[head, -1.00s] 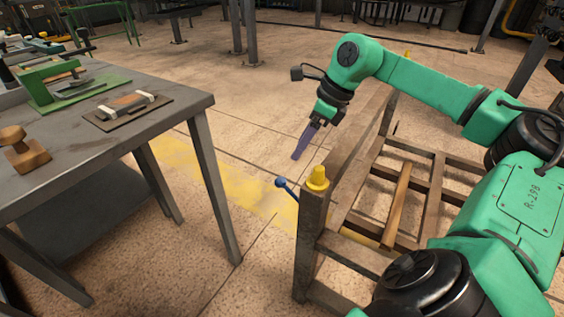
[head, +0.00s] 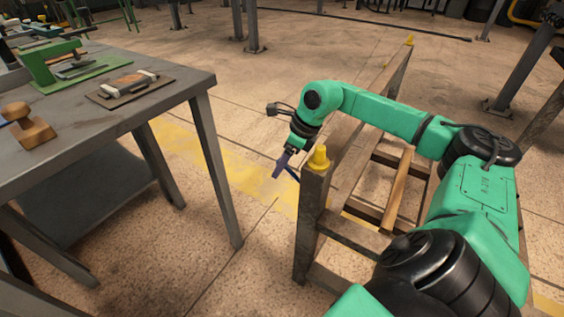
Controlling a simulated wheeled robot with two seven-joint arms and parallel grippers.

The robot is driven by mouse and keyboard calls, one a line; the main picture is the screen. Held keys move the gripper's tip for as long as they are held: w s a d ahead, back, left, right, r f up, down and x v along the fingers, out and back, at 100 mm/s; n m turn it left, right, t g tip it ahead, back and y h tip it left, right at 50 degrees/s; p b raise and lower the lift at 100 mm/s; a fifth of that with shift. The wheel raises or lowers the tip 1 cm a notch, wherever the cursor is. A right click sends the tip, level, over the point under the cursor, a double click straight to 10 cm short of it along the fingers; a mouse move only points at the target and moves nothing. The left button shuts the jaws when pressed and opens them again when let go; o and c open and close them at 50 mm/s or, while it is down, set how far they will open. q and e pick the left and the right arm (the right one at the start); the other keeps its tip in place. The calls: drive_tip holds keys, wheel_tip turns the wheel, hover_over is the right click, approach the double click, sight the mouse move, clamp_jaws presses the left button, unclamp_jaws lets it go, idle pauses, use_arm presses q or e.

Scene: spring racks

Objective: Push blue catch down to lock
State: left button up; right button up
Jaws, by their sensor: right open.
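The blue catch (head: 291,173) is a thin blue lever on the near left post of the wooden rack (head: 312,215). It is mostly hidden behind my right gripper, so its angle is hard to read. Whether a finger touches the catch cannot be told. My left gripper is not in view.
A yellow cap (head: 319,158) tops the near post, close to my right wrist. A grey metal workbench (head: 150,100) stands to the left, bearing a wooden block (head: 30,128) and a green tool (head: 55,65). The floor between bench and rack is clear.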

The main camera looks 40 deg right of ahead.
clamp_jaws()
idle(1.3)
